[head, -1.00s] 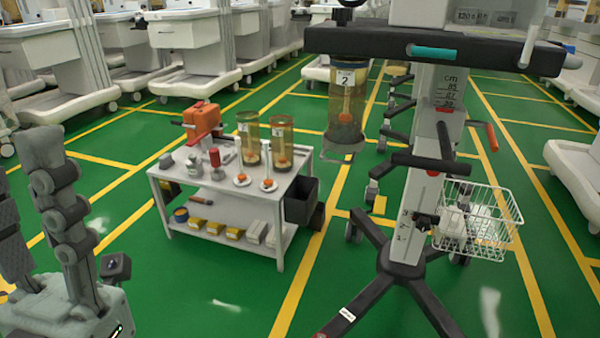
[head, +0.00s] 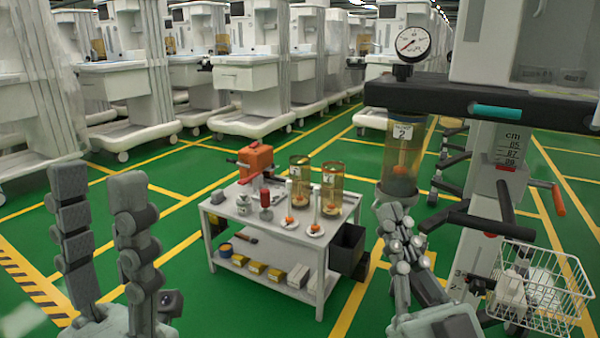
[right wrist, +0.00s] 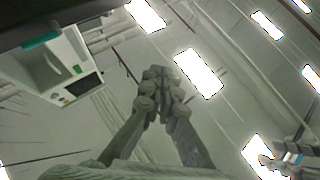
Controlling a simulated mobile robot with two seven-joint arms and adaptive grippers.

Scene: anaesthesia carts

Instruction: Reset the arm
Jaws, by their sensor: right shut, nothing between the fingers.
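My left gripper (head: 97,186) stands upright at the lower left of the head view. Its two grey fingers are spread apart with nothing between them. My right gripper (head: 398,222) points up at the lower right, in front of the stand. Its fingers are together and empty. In the right wrist view its fingertips (right wrist: 162,82) meet against the ceiling. In the head view the fingertips overlap the lower part of the canister labelled 2 (head: 403,158) hanging from the stand; I cannot tell whether they touch.
A white cart (head: 262,238) with canisters, a red tool and boxes stands mid-floor. The anaesthesia stand (head: 503,150) carries a gauge (head: 412,42), a dark rail and a wire basket (head: 545,285) at right. White machines line the back. Green floor lies clear left of the cart.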

